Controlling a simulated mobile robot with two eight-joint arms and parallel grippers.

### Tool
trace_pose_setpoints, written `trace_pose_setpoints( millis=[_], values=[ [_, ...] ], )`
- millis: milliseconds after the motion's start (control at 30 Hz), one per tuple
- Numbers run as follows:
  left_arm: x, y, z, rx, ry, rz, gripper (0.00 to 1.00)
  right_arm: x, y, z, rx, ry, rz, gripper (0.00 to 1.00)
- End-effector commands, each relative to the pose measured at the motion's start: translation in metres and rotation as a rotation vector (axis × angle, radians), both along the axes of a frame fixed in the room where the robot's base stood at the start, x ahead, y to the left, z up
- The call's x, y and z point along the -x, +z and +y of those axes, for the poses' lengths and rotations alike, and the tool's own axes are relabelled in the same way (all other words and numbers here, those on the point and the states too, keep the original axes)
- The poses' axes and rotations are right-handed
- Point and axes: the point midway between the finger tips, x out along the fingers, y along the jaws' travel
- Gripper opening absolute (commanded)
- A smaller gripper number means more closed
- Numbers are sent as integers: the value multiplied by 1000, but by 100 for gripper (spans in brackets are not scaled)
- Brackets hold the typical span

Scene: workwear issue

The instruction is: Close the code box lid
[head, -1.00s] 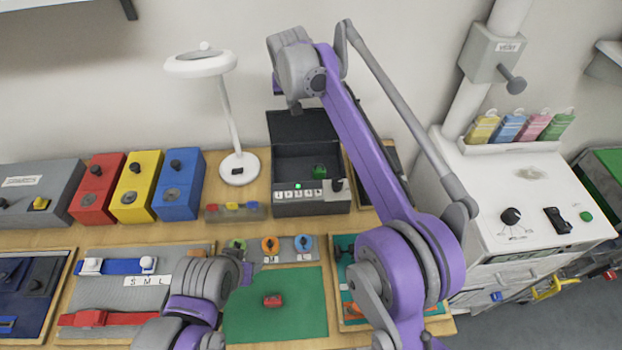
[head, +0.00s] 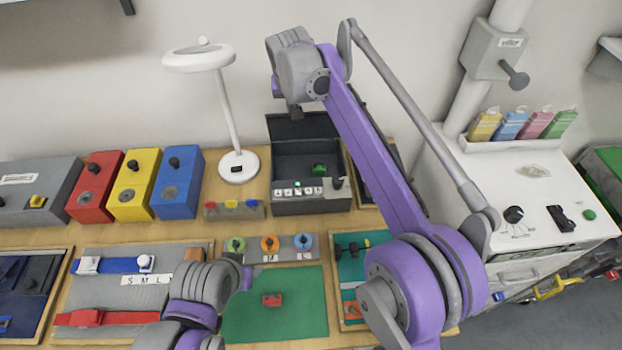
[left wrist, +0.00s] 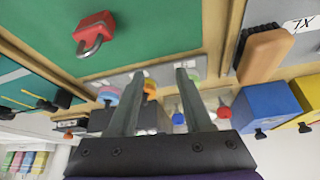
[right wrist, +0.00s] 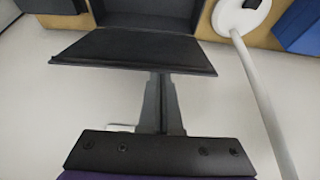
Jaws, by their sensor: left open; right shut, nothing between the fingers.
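The code box (head: 311,207) is dark grey and stands open at the back of the bench, with a green padlock-like thing (head: 319,169) inside. Its black lid (head: 298,127) stands raised at the back edge; in the right wrist view the lid (right wrist: 135,50) shows across the upper middle. My right gripper (right wrist: 161,80) is shut and empty, its tips at the lid's edge; whether they touch it I cannot tell. In the head view its fingers are mostly hidden by my arm. My left gripper (left wrist: 157,85) is open and empty, over the bench near the green mat (head: 290,318).
A white lamp (head: 238,166) stands just left of the code box. Red, yellow and blue boxes (head: 181,190) are farther left. A red padlock (head: 272,299) lies on the green mat. A white cabinet (head: 530,180) stands at the right.

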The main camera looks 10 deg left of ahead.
Motion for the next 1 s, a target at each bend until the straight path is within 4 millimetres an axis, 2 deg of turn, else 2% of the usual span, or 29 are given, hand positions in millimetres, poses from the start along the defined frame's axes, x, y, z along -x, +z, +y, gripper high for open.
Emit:
trace_pose_setpoints(
  millis=[400, 800, 1000],
  values=[
    [1, -3, 0, 0, 0, 2, 50, 5, -1, -1, 0, 1, 0, 0],
    [6, -21, 0, 0, 0, 11, 50, 29, -15, -5, 0, 1, 0, 0],
    [6, -21, 0, 0, 0, 11, 50, 30, -14, -6, 0, 1, -1, 0]
  ],
)
